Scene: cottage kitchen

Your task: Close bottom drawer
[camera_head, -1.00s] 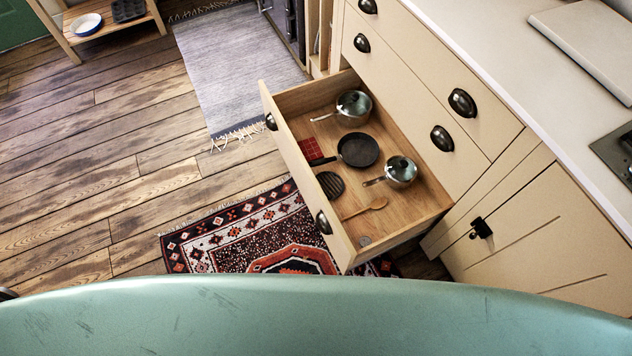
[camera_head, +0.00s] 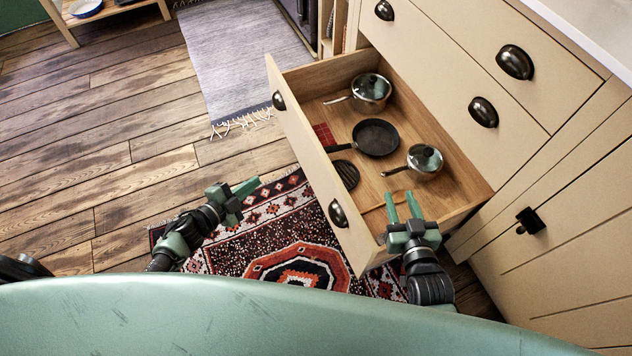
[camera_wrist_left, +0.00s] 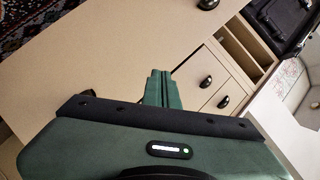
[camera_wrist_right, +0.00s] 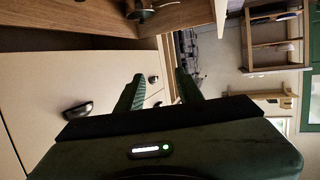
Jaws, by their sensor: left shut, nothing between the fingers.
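The bottom drawer (camera_head: 300,160) is pulled far out. Its cream front has two dark cup handles, a far one (camera_head: 278,101) and a near one (camera_head: 338,213). My left gripper (camera_head: 246,187) is shut and empty, over the rug and left of the drawer front, apart from it. Its closed fingers also show in the left wrist view (camera_wrist_left: 158,76). My right gripper (camera_head: 402,194) is open, its fingers apart at the drawer's near end, overlapping the drawer's inside in the picture. I cannot tell whether it touches the drawer. Its spread fingers show in the right wrist view (camera_wrist_right: 160,82).
In the drawer lie two lidded pots (camera_head: 370,91) (camera_head: 425,160), a frying pan (camera_head: 376,137), a black round trivet (camera_head: 345,174) and a red cloth (camera_head: 324,134). A patterned rug (camera_head: 270,222) lies before the drawer. Closed drawers and a cupboard (camera_head: 560,225) stand at right.

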